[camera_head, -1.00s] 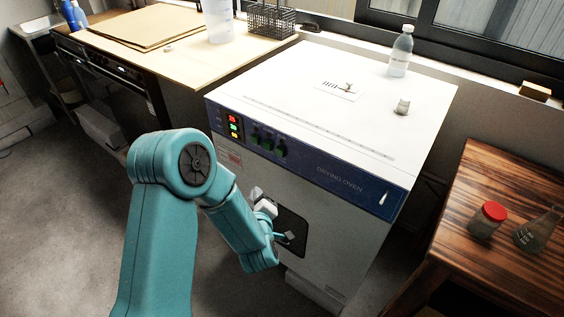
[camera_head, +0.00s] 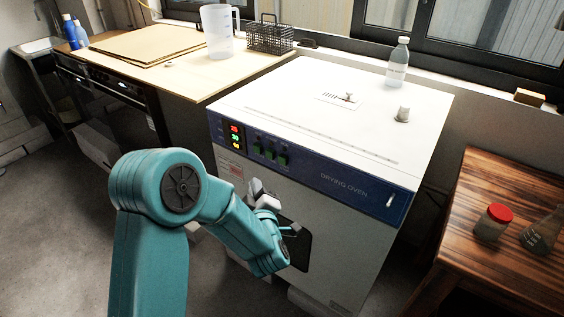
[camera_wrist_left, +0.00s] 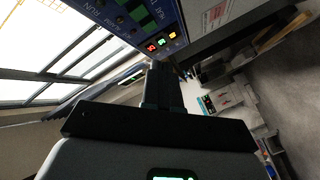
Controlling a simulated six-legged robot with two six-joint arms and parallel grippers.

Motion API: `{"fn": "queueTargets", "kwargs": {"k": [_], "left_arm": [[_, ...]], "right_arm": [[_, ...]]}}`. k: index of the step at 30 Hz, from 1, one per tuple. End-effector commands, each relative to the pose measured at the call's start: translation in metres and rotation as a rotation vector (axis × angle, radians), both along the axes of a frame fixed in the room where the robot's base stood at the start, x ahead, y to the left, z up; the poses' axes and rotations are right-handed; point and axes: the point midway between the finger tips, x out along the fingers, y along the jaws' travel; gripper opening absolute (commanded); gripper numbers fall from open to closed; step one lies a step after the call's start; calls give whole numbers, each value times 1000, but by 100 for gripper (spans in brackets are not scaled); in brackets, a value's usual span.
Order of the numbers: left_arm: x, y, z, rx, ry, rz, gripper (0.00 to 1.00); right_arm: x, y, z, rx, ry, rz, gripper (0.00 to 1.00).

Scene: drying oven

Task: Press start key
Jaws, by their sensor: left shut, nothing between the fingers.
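The drying oven (camera_head: 330,110) is a white box with a blue control panel (camera_head: 330,180) along its front upper edge. The panel carries red, green and yellow lit displays (camera_head: 235,137) and several green keys (camera_head: 270,152) to their right. The displays (camera_wrist_left: 161,42) and green keys (camera_wrist_left: 138,18) also show, tilted, at the top of the left wrist view. I cannot read which key is start. My left gripper (camera_head: 258,190) is shut and empty, in front of the oven below the keys, apart from them. Its closed fingers (camera_wrist_left: 162,88) show in the wrist view. My right gripper is out of view.
A clear bottle (camera_head: 398,63) and a small grey knob (camera_head: 403,114) stand on the oven top. A bench (camera_head: 150,70) at the back left holds a jug (camera_head: 221,35) and a wire basket (camera_head: 270,36). A wooden table (camera_head: 500,180) with a red-lidded jar (camera_head: 493,222) stands at the right.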

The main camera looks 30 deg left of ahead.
Motion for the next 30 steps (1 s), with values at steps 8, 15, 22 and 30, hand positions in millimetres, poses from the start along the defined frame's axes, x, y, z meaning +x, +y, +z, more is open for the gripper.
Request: {"fn": "queueTargets", "kwargs": {"k": [8, 15, 22, 30], "left_arm": [[34, -4, 2, 0, 0, -3, 0], [64, -6, -2, 0, -2, -3, 0], [80, -7, -1, -1, -1, -3, 0], [82, -7, 0, 0, 0, -4, 0]], "right_arm": [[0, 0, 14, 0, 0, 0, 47], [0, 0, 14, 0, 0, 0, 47], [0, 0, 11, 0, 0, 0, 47], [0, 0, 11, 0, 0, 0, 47]]}}
